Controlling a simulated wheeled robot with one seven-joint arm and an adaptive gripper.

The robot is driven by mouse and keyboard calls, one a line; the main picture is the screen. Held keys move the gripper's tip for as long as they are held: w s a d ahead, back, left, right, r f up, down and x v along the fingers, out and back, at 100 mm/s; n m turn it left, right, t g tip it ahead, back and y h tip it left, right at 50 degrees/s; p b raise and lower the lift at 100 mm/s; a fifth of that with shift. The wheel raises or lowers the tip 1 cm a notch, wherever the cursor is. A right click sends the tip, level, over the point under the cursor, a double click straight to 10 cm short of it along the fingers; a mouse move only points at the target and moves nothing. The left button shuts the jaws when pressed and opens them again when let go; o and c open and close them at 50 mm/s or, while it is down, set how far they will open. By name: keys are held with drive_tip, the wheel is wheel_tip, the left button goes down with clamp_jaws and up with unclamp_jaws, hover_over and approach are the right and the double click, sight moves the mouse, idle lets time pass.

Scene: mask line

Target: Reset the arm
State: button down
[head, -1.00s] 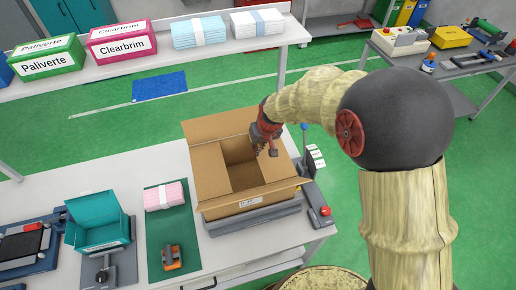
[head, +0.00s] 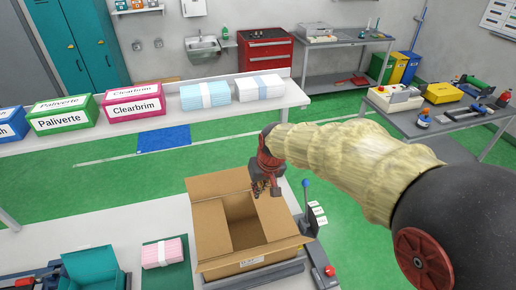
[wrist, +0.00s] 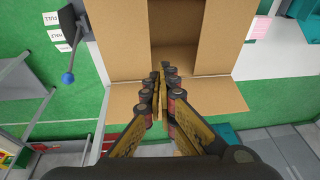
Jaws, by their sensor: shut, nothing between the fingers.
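My gripper (head: 262,189) is at the end of my arm, over the right back part of an open cardboard box (head: 214,232). In the wrist view my gripper (wrist: 162,75) has its fingers together with nothing between them. The box also shows in the wrist view (wrist: 115,50), its flaps spread and its inside looking empty where visible. The fingertips appear above the box's flap; I cannot tell whether they touch it.
A lever with a blue knob (head: 306,183) and a red button (head: 330,271) stand right of the box. A pink pack (head: 163,252) and a teal bin (head: 92,268) lie to its left. A back shelf holds a green Paliverte box (head: 62,115) and a pink Clearbrim box (head: 133,103). Green floor lies beyond.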

drive_tip(key=shift+m+g+h, duration=0.4)
drive_tip(key=shift+m+h, duration=0.1)
drive_tip(key=s+d+b, duration=0.1)
drive_tip(key=s+d, duration=0.2)
drive_tip(key=s, duration=0.2)
drive_tip(key=s+d+b, duration=0.2)
drive_tip(key=s+d, duration=0.1)
drive_tip(key=s, duration=0.1)
drive_tip(key=s+d+f+b, duration=0.1)
drive_tip(key=s+d, duration=0.2)
drive_tip(key=s, duration=0.2)
drive_tip(key=shift+s+f+b, duration=0.1)
drive_tip(key=shift+s+b, duration=0.2)
drive_tip(key=s+d+f+m+t+b, duration=0.2)
drive_tip(key=s+d+t+b, duration=0.1)
drive_tip(key=s+d+b, duration=0.6)
drive_tip(key=shift+s+d+t+h+b, duration=0.3)
drive_tip(key=shift+s+h+b, duration=0.1)
drive_tip(key=shift+s+b, duration=0.6)
